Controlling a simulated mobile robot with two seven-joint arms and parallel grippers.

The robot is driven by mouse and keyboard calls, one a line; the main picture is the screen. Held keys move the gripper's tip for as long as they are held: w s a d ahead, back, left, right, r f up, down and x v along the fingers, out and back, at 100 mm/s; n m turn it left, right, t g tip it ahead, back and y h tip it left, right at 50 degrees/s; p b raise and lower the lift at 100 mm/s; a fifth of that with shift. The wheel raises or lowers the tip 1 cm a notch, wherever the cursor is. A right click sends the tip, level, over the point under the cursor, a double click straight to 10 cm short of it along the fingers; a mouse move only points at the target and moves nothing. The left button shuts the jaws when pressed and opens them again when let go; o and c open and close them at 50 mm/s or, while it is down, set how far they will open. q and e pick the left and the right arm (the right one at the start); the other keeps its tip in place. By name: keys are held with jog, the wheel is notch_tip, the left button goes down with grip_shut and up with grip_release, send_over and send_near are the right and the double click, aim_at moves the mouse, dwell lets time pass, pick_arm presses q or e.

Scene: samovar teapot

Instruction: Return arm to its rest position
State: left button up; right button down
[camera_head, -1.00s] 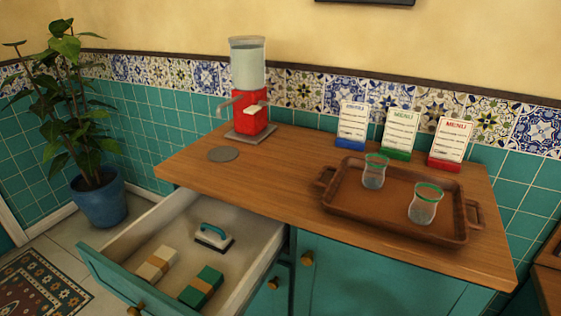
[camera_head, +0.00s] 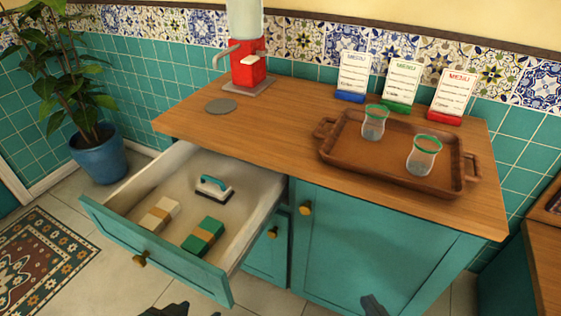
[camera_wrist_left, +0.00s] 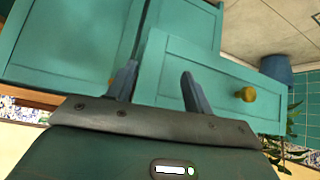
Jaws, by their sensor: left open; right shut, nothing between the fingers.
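My left gripper (camera_head: 180,311) shows only as dark tips at the bottom edge of the head view, below the open drawer (camera_head: 160,245). In the left wrist view it is open (camera_wrist_left: 158,86), with nothing between its two fingers and the teal drawer front (camera_wrist_left: 215,75) beyond them. My right gripper (camera_head: 373,306) is at the bottom edge of the head view, in front of the closed teal cabinet door (camera_head: 375,250). It is shut and empty. Most of both arms is out of view.
The counter (camera_head: 270,135) carries a red dispenser (camera_head: 248,66), a grey disc (camera_head: 221,106), menu cards and a brown tray (camera_head: 345,155) with two green-rimmed glasses. A potted plant (camera_head: 99,155) stands left.

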pick_arm(q)
jog(key=d+r+t, duration=0.1)
jog(key=r+t+h, duration=0.1)
jog(key=t, duration=0.1)
jog(key=w+d+r+t+h, duration=0.1)
jog(key=shift+d+r, duration=0.3)
jog(key=shift+d, duration=0.05)
notch_tip(320, 180, up, 5)
jog(key=g+p, duration=0.2)
jog(key=p, duration=1.4)
jog(key=shift+w+m+y, duration=0.15)
jog(key=shift+m+y, duration=0.15)
jog(key=shift+y, duration=0.1)
pick_arm(e)
notch_tip(320, 180, up, 4)
jog(key=g+h, duration=0.1)
jog(key=g, duration=0.2)
jog(key=shift+w+n, duration=0.1)
jog(key=shift+n, duration=0.3)
pick_arm(q)
jog(key=shift+f, duration=0.15)
pick_arm(e)
jog(key=shift+f, duration=0.1)
